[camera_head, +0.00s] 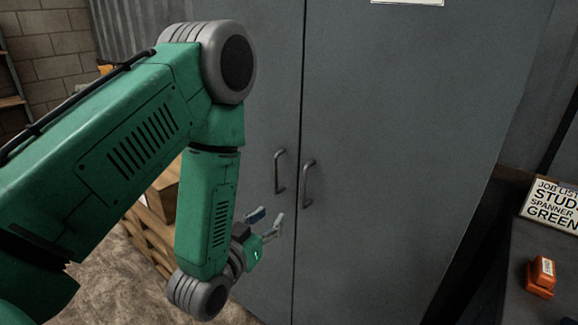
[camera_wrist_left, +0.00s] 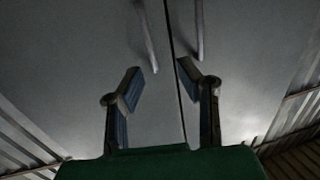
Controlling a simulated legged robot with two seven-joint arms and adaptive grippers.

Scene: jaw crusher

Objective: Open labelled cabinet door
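A grey two-door cabinet (camera_head: 400,120) fills the middle of the head view, with a dark seam between its doors. A left door handle (camera_head: 280,171) and a right door handle (camera_head: 308,184) stand upright on either side of the seam. A white label (camera_head: 408,2) shows partly at the top of the right door; its text is cut off. My left gripper (camera_head: 266,219) is open and empty, below and left of the handles. In the left wrist view its fingers (camera_wrist_left: 160,78) are apart, with the left handle (camera_wrist_left: 147,35) and right handle (camera_wrist_left: 199,30) beyond them. My right gripper is out of view.
A bench (camera_head: 532,290) at the right holds an orange object (camera_head: 541,276) and a job list sign (camera_head: 554,204). Boxes on a wooden pallet (camera_head: 147,230) stand behind my left arm. The floor at lower left is clear.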

